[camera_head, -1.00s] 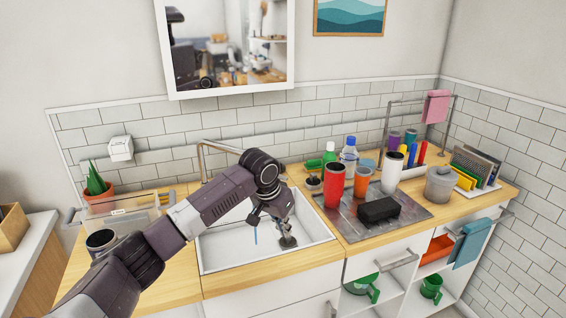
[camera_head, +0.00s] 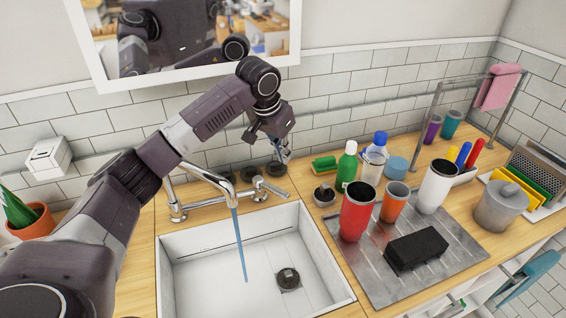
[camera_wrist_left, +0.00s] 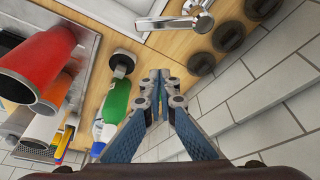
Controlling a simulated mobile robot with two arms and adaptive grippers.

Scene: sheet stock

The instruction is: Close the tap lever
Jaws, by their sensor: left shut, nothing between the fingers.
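The metal tap (camera_head: 200,206) stands at the back of the white sink (camera_head: 180,262). A blue stream of water (camera_head: 239,245) runs from its spout into the sink. The tap lever (camera_head: 272,188) is at the tap's right end and sticks out to the right. My left gripper (camera_head: 284,156) is above and behind the lever, apart from it. In the left wrist view the lever (camera_wrist_left: 185,21) lies beyond the fingertips. The left gripper (camera_wrist_left: 161,82) there is shut and empty. My right gripper is not in view.
Right of the sink stand a green bottle (camera_head: 346,168), a red tumbler (camera_head: 356,212), an orange cup (camera_head: 394,202) and a black block (camera_head: 415,248). Dark round knobs (camera_wrist_left: 229,35) are close to the gripper by the tiled wall (camera_head: 330,110).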

